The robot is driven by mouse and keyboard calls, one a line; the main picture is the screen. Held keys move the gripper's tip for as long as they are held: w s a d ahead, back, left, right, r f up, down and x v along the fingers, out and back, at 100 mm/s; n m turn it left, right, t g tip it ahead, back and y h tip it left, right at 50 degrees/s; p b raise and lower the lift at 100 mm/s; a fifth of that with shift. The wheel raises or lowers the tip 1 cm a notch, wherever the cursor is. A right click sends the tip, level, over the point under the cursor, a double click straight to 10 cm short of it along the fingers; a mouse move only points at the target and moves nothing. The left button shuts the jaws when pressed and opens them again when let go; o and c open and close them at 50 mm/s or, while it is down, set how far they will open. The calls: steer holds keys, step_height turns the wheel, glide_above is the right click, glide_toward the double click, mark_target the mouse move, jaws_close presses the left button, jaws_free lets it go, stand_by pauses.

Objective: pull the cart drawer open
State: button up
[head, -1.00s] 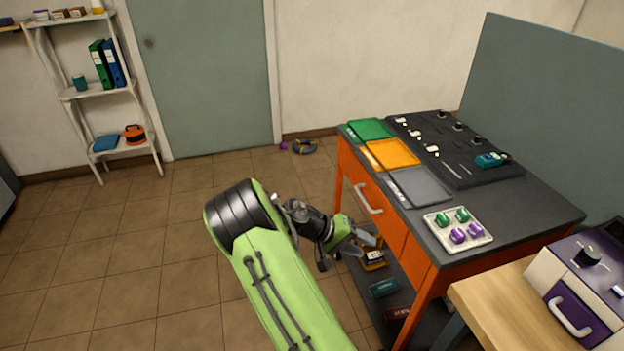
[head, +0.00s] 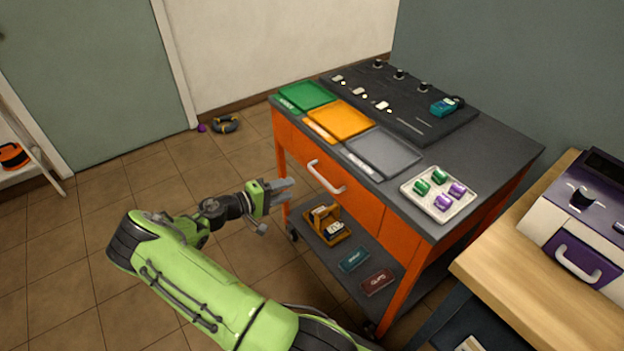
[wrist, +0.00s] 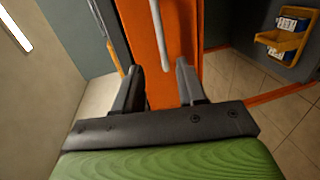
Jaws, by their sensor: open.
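The orange cart (head: 392,238) stands right of centre in the head view. Its drawer front (head: 352,205) looks shut, with a pale bar handle (head: 325,177) on it. My gripper (head: 288,189) is open and empty, to the left of the handle and a little below it, apart from it in the head view. In the wrist view the two dark fingers (wrist: 159,75) are spread toward the orange front (wrist: 143,40). The handle (wrist: 159,30) shows between and beyond the fingertips, running upward out of the picture.
Green (head: 305,96), orange (head: 340,120) and grey (head: 383,152) trays and a white tray (head: 408,188) of cells sit on the cart top. A yellow bin (head: 326,226) and boxes lie on the lower shelf. A wooden bench (head: 540,290) stands at right.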

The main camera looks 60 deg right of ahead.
steer(key=b+x, duration=0.2)
steer(key=x, duration=0.9)
steer(key=shift+d, duration=0.25)
steer(key=shift+f, duration=0.1)
steer(key=shift+c, duration=0.3)
steer(key=shift+s, duration=0.1)
jaws_close()
